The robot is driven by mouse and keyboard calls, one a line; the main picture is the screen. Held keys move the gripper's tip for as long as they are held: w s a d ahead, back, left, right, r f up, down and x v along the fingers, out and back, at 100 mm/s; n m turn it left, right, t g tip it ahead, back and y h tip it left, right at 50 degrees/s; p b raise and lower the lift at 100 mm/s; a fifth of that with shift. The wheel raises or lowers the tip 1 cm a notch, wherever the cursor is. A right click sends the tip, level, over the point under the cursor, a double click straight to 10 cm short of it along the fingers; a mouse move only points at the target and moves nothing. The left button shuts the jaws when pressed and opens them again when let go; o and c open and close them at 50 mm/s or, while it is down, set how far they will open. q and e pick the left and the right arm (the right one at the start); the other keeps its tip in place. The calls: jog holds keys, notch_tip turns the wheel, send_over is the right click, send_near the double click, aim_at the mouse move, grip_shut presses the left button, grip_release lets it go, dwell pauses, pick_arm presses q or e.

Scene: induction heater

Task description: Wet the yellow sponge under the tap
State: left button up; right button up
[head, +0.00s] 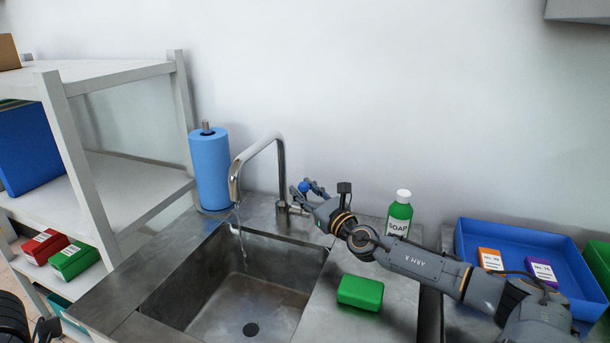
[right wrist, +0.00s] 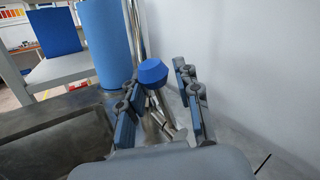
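No yellow sponge shows in either view. A plain green block (head: 360,292), sponge-like in shape, lies on the counter right of the sink. The curved metal tap (head: 262,148) stands behind the sink basin (head: 215,295), and a thin stream of water falls from its spout. My right gripper (head: 309,188) is at the tap's lever, which has a blue knob (right wrist: 152,72). In the right wrist view, its fingers (right wrist: 160,112) are apart, with the lever and knob between or just beyond them; contact is not clear. Dark parts of my left arm show at the lower left; its fingers are not clear.
A blue paper roll (head: 210,170) stands left of the tap. A green soap bottle (head: 399,215) stands behind my right arm. A blue tray (head: 520,246) with labelled boxes is at the right. A white shelf (head: 105,190) borders the left side.

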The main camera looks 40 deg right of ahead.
notch_tip(320, 180, up, 9)
jog(key=shift+f, duration=0.2)
